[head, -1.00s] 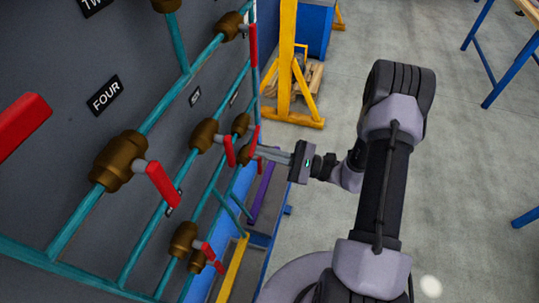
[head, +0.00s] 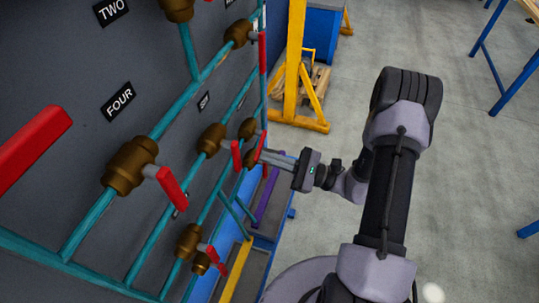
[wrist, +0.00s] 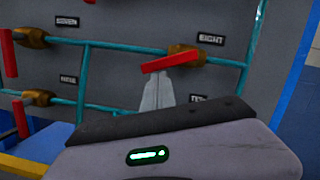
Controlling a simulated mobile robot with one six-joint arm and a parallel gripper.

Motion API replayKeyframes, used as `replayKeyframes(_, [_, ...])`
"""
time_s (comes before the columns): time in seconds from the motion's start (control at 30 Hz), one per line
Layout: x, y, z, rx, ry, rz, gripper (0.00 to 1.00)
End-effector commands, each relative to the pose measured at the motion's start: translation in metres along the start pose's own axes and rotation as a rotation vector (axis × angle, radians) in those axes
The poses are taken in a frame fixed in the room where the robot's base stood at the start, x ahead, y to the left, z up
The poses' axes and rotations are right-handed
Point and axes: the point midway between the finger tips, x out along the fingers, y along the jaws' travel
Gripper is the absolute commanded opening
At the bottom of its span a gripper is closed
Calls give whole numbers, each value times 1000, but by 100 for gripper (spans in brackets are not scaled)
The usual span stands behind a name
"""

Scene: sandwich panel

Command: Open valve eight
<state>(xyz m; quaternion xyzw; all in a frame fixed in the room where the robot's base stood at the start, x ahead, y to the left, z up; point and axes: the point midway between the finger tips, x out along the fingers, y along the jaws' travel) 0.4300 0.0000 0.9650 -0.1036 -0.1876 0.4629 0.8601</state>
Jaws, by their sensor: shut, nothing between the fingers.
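Valve eight is a brass valve (wrist: 187,52) beside the EIGHT label (wrist: 211,39) in the wrist view. Its red handle (wrist: 165,64) points left, roughly along the teal pipe and slightly tilted. My gripper (wrist: 157,78) is shut and empty, with its fingertips at the handle's lower edge in the wrist view; I cannot tell whether they touch. In the head view, my gripper (head: 266,154) reaches left to the far lower valves, beside a red handle (head: 259,148) that partly overlaps its tips.
The grey panel (head: 60,75) carries several other valves, such as four (head: 130,165), and seven (wrist: 30,37) with its handle hanging down. A yellow stand (head: 296,75) and blue cabinet (head: 322,30) stand beyond. Grey floor (head: 470,170) is open to the right.

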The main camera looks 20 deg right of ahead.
Motion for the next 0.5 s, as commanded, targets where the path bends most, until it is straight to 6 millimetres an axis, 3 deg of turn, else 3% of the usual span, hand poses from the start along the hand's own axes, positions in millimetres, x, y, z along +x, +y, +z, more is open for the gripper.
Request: replayKeyframes(0.5, [4, 6, 18, 250, 0, -63, 0])
